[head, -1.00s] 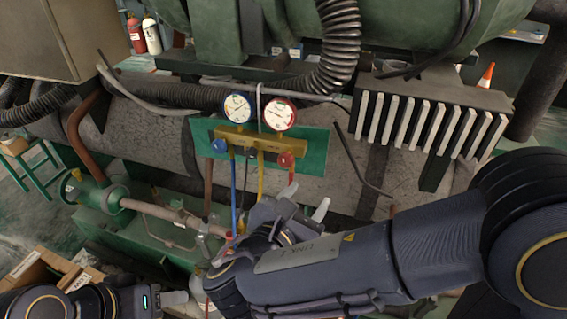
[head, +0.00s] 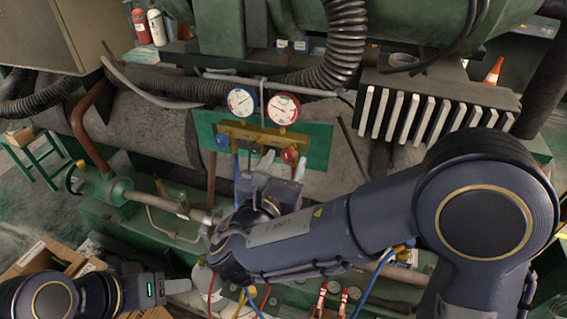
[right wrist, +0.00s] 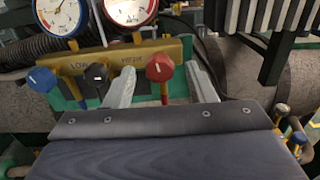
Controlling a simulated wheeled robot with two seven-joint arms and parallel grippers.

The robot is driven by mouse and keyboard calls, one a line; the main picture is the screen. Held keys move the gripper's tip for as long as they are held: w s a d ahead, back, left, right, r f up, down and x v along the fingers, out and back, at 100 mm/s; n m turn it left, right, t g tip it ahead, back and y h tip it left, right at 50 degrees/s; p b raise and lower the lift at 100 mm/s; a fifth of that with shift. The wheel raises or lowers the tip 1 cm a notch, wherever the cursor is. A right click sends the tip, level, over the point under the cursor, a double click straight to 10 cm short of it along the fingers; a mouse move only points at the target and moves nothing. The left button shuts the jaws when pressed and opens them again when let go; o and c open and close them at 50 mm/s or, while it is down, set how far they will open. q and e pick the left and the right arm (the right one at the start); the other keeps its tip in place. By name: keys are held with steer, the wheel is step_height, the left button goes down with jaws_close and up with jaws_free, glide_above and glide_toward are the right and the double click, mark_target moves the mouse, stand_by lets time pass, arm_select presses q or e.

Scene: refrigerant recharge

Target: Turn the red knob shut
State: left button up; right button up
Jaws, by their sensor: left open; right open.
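The red knob (head: 288,155) is on the right end of the brass gauge manifold (head: 250,134), below the red-rimmed gauge (head: 283,109). In the right wrist view the red knob (right wrist: 160,67) shows beyond and between the two fingers of my right gripper (right wrist: 163,88). My right gripper (head: 283,168) is open, just below the knob in the head view; I cannot tell whether a finger touches it. My left gripper (head: 178,286) is open and empty at the lower left, far from the manifold.
A blue knob (right wrist: 42,79) and a black knob (right wrist: 96,74) sit left of the red one, with hoses below. A blue-rimmed gauge (head: 242,100) stands above. A finned block (head: 437,107) is to the right and a corrugated hose (head: 343,45) above.

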steer(key=c, duration=1)
steer(key=shift+o, duration=0.2)
steer(key=shift+f+m+b, duration=0.15)
steer(key=shift+m+b, duration=0.25)
steer(key=shift+b, duration=0.3)
steer(key=m+b, duration=1.5)
steer(key=b, duration=0.4)
steer(key=shift+a+f, duration=0.1)
steer(key=shift+f, duration=0.05)
steer(key=shift+r+m+b, duration=0.15)
steer(key=shift+m+b, duration=0.9)
steer(key=shift+m, duration=0.05)
steer(key=shift+r+m+b, duration=0.1)
steer(key=shift+m+b, duration=0.9)
steer(key=shift+m, duration=0.1)
